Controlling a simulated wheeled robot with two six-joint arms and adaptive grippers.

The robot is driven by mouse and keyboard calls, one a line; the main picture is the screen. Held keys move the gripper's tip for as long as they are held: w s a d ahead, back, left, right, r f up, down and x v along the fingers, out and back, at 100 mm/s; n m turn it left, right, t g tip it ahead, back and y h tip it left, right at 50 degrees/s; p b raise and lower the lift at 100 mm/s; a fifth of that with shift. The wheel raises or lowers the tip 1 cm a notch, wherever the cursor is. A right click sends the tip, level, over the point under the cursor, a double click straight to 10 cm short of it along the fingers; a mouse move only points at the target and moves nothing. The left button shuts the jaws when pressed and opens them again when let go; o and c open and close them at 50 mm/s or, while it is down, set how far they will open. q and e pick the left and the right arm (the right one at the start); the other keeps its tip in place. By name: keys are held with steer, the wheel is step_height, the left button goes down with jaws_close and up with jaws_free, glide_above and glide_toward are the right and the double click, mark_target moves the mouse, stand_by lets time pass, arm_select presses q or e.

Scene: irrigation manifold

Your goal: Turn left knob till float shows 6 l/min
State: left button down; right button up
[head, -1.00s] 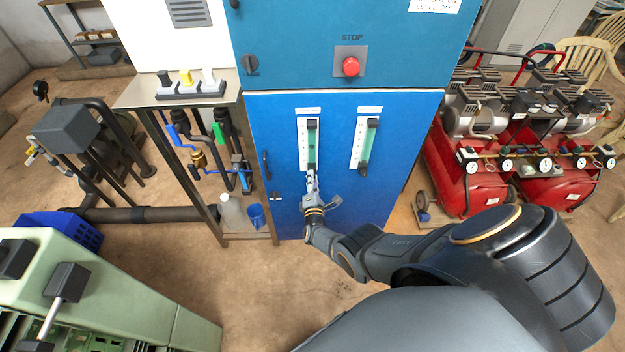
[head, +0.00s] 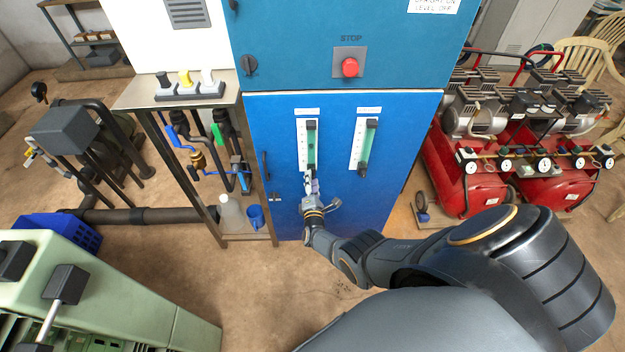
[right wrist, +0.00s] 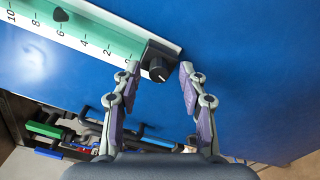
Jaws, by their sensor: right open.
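The left flow meter (head: 301,145) is a white scale with a green tube on the blue cabinet front. In the right wrist view its scale (right wrist: 84,42) reads 2 to 10, and the dark float (right wrist: 61,14) sits near the 6, perhaps slightly towards 8. The left knob (right wrist: 157,70) is black with a white mark, on a dark block at the tube's lower end. My right gripper (right wrist: 160,68) is open, one fingertip on each side of the knob; I cannot tell whether they touch it. In the head view it is below the left meter (head: 311,184). My left gripper is not in view.
A second flow meter (head: 358,145) is to the right on the same cabinet (head: 350,205). Above are a red stop button (head: 350,67) and a black rotary switch (head: 250,65). A metal stand (head: 150,95) is at left; red compressors (head: 470,185) are at right.

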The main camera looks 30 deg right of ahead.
steer(key=v, duration=1.1)
steer(key=shift+s+a, duration=0.2)
steer(key=shift+s, duration=0.05)
steer(key=s+a+f+m+g+y, duration=0.35)
steer(key=s+f, duration=0.35)
steer(key=f, duration=0.3)
steer(key=s+a+f+m+g+y, duration=0.2)
steer(key=s+f+m+y, duration=0.15)
steer(key=s+f, duration=0.45)
steer(key=s+d+f+m+g, duration=0.1)
steer(key=s+f+m+g, duration=0.2)
steer(key=s, duration=0.4)
steer(key=s+d+f+m+g+y, duration=0.1)
steer(key=s+f+m+g, duration=0.1)
steer(key=s, duration=0.6)
steer(key=s+d+f+m+g, duration=0.1)
steer(key=s+f+m+g, duration=0.2)
steer(key=s+f, duration=0.3)
steer(key=shift+s+d+f+m+g, duration=0.25)
steer(key=shift+s+f+m+g, duration=0.15)
steer(key=shift+s+m, duration=0.6)
steer(key=shift+s+n, duration=0.1)
steer(key=shift+n, duration=0.2)
